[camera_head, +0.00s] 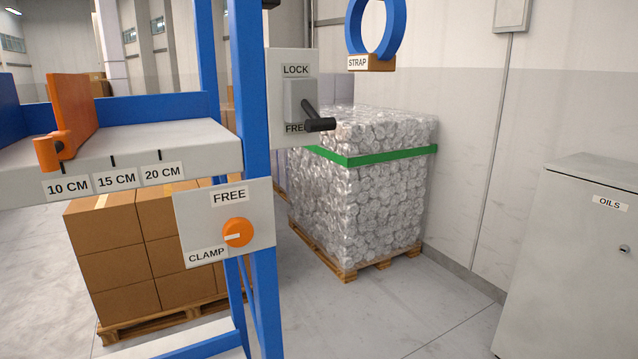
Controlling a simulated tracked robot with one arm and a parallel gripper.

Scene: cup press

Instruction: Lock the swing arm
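A light grey panel (280,110) on the blue upright carries a LOCK label (295,70) at its top and a FREE label (295,128) at its bottom. Between the labels is a grey block (299,98) with a black lever handle (320,124). The handle slants down to the right, and its end is level with the FREE label, partly covering it. No part in view is labelled as the swing arm, so I cannot tell which it is. My gripper is not in view.
A plate marked FREE and CLAMP holds an orange knob (238,232). A grey shelf (190,145) with centimetre marks carries an orange stop (72,110). A blue ring (376,25) hangs above a STRAP label. Wrapped pallet (365,190) behind; OILS cabinet (575,260) right; floor between is clear.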

